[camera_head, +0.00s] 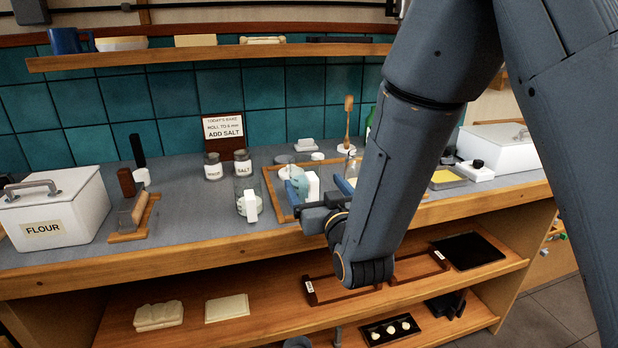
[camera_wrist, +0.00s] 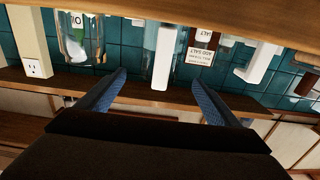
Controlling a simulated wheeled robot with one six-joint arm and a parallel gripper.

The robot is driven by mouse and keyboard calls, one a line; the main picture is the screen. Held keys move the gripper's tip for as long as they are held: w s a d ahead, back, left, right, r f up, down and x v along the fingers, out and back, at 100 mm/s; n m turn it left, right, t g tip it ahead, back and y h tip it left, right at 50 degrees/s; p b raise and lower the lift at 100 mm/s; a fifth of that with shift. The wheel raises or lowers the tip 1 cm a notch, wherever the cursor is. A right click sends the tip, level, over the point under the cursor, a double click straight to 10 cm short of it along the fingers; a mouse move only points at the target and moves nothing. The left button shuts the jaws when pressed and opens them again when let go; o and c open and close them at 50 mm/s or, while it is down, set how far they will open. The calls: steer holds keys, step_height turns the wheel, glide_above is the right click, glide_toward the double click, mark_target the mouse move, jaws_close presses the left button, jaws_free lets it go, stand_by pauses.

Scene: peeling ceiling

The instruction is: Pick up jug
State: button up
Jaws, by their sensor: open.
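A clear glass jug with a white upright handle (camera_wrist: 163,60) shows in the wrist view, upside down, between and beyond my fingertips. In the head view a white handle (camera_head: 312,186) shows between my fingers; the glass behind it is hard to make out. My gripper (camera_head: 318,188) is open at the counter's front edge, its blue fingers on either side of that handle. In the wrist view my gripper (camera_wrist: 162,88) holds nothing; I cannot tell whether the fingers touch the jug. A second clear vessel with a white handle (camera_head: 250,205) stands to the left.
A wooden tray (camera_head: 272,190) lies on the counter (camera_head: 200,225). Salt jars (camera_head: 213,167) and a recipe sign (camera_head: 223,130) stand behind at left. The flour bin (camera_head: 55,215) is at far left. An oil bottle (camera_wrist: 72,40) is close by. A shelf (camera_head: 210,55) runs above.

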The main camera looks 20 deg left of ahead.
mark_target(307, 172)
steer(key=p+x, duration=0.2)
steer(key=x, duration=0.5)
steer(key=shift+w, duration=0.15)
steer(key=shift+c, duration=0.5)
steer(key=c, duration=1.8)
